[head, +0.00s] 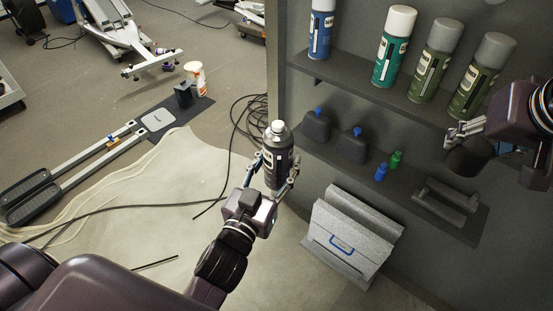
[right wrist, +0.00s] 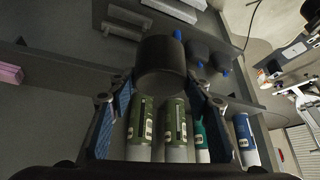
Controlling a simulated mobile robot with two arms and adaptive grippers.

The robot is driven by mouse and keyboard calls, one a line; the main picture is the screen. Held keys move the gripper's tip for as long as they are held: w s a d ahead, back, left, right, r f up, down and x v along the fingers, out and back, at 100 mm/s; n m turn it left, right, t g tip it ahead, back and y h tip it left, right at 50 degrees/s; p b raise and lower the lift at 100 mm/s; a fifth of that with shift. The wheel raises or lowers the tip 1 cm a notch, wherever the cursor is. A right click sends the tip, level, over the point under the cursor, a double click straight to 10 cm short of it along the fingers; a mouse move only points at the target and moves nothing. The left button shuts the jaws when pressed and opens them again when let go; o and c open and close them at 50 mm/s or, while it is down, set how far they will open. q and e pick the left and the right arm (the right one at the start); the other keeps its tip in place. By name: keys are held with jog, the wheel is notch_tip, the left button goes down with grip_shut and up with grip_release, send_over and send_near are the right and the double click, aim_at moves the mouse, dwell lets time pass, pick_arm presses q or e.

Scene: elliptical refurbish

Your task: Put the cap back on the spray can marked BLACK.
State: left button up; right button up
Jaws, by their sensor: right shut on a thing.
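A dark spray can (head: 276,160) stands upright in my left gripper (head: 276,176), whose fingers lie on both sides of its body. Its top is bare, with a pale nozzle showing; I cannot read its label. My right gripper (head: 466,138) is at the right, in front of the shelf wall, shut on a black cap (head: 468,158). The cap also shows between the fingers in the right wrist view (right wrist: 161,63). The cap is well to the right of the can and apart from it.
The upper shelf (head: 365,88) holds a blue, a teal and two olive cans. The lower shelf (head: 335,153) holds dark bottles with blue tops, small blue and green bottles and a grey bracket. A grey box (head: 350,238) stands below. Cables lie on the floor.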

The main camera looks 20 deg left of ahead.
jog(key=shift+a+r, duration=0.1)
jog(key=shift+a, duration=0.35)
jog(key=shift+d, duration=0.15)
jog(key=w+a+r+n+y, duration=0.2)
jog(key=a+r+n, duration=0.1)
jog(key=a, duration=1.6)
jog(key=r+n, duration=0.2)
send_over(276, 123)
jog(key=shift+a+f+g+y, duration=0.2)
jog(key=shift+g+y, duration=0.1)
jog(key=shift+y, duration=0.1)
jog(key=shift+f, duration=3)
jog(key=shift+s+d+f, duration=0.1)
jog(key=shift+d, duration=0.05)
jog(key=shift+f, duration=0.7)
jog(key=o, duration=0.8)
